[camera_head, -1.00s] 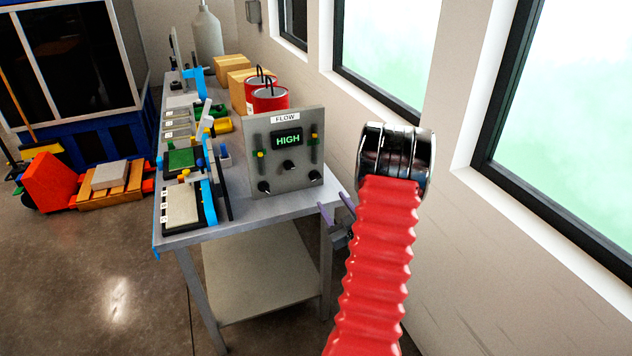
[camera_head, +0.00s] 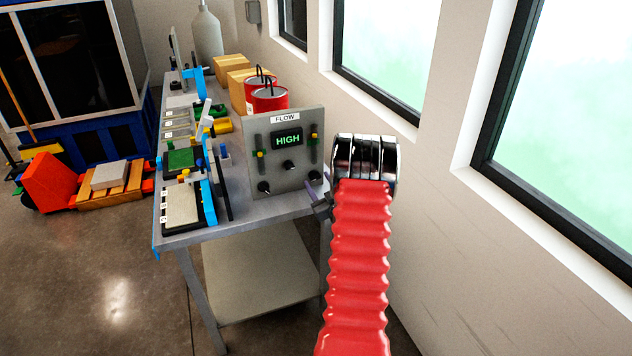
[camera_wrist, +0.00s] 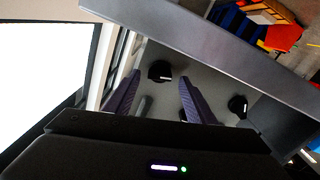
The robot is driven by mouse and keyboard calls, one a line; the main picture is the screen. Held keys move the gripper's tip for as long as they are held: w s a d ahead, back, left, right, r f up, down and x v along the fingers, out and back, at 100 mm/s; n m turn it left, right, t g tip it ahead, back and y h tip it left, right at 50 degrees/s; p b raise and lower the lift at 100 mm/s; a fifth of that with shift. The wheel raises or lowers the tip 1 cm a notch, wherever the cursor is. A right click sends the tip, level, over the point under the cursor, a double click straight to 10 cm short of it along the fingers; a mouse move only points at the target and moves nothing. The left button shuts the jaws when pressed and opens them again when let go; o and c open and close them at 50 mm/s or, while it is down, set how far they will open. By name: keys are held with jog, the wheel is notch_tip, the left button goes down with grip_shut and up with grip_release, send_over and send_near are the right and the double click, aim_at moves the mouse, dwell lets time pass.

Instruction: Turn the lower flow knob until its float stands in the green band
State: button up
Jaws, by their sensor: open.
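The grey flow panel (camera_head: 254,125) stands upright on the bench, its green-lit display (camera_head: 287,140) reading HIGH. It has two vertical gauges with small yellow marks; the green bands are too small to make out surely. Black knobs show at the lower left (camera_head: 264,187), lower right (camera_head: 315,177) and middle (camera_head: 289,166). My gripper (camera_head: 322,203) is open in front of the panel's lower right corner. In the wrist view, which is turned over, the lower right knob (camera_wrist: 160,71) shows between its purple fingers (camera_wrist: 157,82), apparently ungripped; the lower left knob (camera_wrist: 238,106) is outside them.
The bench edge (camera_wrist: 215,45) runs close beside the fingers in the wrist view. Red cans (camera_head: 270,98) and cardboard boxes (camera_head: 228,66) stand behind the panel. Trays (camera_head: 183,205) lie left of it. The window wall (camera_head: 440,230) is to the right.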

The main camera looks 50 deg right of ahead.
jog(key=shift+x, duration=1.05)
jog(key=shift+a, duration=0.1)
jog(key=shift+c, duration=0.5)
jog(key=shift+a, duration=0.1)
jog(key=c, duration=0.9)
